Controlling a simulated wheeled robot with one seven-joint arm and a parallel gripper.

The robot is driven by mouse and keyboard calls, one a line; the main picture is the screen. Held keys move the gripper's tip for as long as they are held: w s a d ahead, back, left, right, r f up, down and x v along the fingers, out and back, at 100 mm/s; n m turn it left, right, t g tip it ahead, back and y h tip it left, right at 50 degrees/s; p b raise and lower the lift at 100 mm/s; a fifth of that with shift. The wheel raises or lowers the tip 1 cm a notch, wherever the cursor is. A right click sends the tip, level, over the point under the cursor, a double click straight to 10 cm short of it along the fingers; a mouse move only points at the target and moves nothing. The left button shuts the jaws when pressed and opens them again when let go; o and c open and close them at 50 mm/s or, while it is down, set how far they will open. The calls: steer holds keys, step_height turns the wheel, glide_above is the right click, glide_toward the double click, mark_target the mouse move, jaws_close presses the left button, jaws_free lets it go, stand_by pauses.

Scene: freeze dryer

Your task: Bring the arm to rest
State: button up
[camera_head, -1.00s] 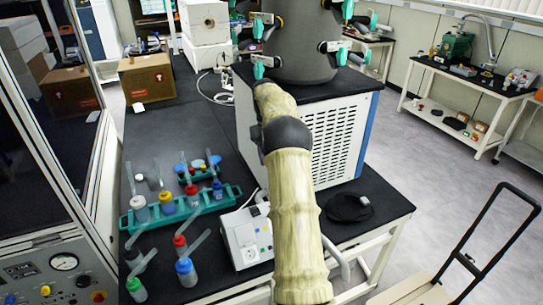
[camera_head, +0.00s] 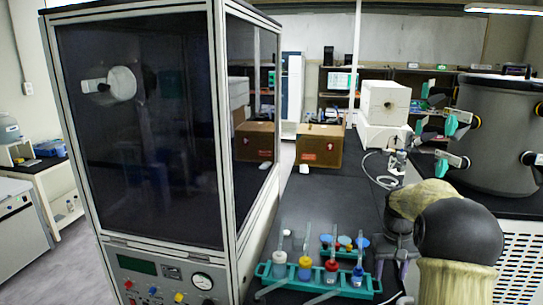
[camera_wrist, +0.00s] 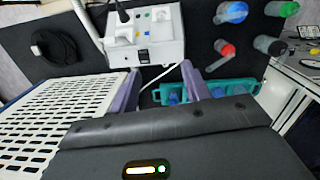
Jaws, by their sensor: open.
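My arm (camera_head: 455,275) shows at the right of the head view, with a pale sleeve and a dark round joint. Its far end is bent over the dark bench near the vacuum chamber's base. My gripper (camera_wrist: 160,72) shows in the wrist view as two purple fingers spread apart, with nothing between them. The fingers are over the bench near a white box with knobs (camera_wrist: 145,35) and the teal bottle rack (camera_wrist: 240,88). I cannot tell their height above the bench.
The rack (camera_head: 318,282) with several wash bottles stands on the bench, left of my arm. A grey drum with teal-handled valves (camera_head: 500,125) stands at right. A glass-fronted cabinet (camera_head: 140,130) fills the left. A cardboard box (camera_head: 319,145) is further back.

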steer(key=s+a+f+t, duration=0.1)
steer(key=s+a, duration=0.7)
steer(key=s, duration=0.2)
steer(key=s+a+f+n+t, duration=0.1)
steer(key=s+a+f+t, duration=0.1)
steer(key=s+a, duration=0.6)
steer(key=s, duration=0.3)
steer(key=shift+s+a+f, duration=0.15)
steer(key=shift+s+f, duration=0.05)
steer(key=shift+f, duration=0.1)
steer(key=shift+c, duration=1.1)
steer(key=shift+w, duration=0.1)
